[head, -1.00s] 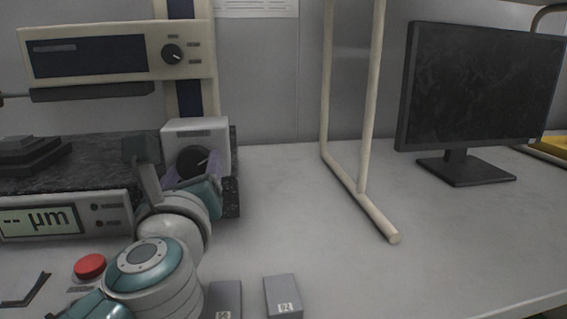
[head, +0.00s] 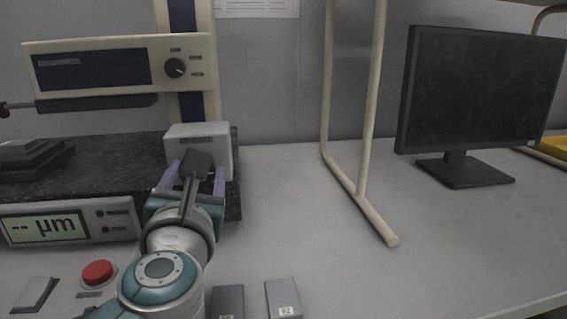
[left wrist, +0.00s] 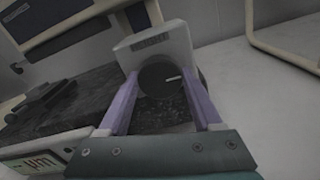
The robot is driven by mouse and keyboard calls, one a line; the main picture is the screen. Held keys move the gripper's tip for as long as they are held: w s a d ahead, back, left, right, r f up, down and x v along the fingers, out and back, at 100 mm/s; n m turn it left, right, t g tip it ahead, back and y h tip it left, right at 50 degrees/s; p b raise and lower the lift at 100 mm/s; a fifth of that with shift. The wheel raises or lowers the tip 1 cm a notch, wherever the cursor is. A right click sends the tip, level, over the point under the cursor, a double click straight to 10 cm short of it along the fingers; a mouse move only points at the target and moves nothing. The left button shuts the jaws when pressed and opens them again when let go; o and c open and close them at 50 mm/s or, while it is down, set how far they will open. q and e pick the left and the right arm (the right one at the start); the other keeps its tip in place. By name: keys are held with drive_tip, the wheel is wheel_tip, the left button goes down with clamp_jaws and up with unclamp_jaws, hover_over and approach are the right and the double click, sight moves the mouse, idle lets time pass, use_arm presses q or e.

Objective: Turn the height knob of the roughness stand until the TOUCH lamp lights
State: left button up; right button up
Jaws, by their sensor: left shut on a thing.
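The roughness stand's dark round height knob (left wrist: 158,80) sits on a pale box (head: 200,140) at the right end of the granite slab. In the left wrist view it lies between the purple fingers of my left gripper (left wrist: 161,88), its white mark pointing right. The display (head: 45,228) reads "-- µm". The drive unit (head: 90,66) on the column has its own small knob (head: 175,68). I cannot make out a lit TOUCH lamp. My right gripper is not in view.
A red button (head: 98,272) and a rocker switch (head: 35,294) are at the front left. Two grey blocks (head: 283,297) lie at the front edge. A cream frame (head: 366,210) and a monitor (head: 480,100) stand to the right, with clear table between.

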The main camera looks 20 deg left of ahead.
use_arm(q)
drive_tip(key=shift+m+p, duration=2.05)
drive_tip(key=shift+m, duration=4.65)
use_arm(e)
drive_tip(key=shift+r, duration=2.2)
use_arm(q)
drive_tip(key=o, duration=1.4)
drive_tip(key=shift+c, duration=0.2)
drive_tip(key=shift+d, duration=0.1)
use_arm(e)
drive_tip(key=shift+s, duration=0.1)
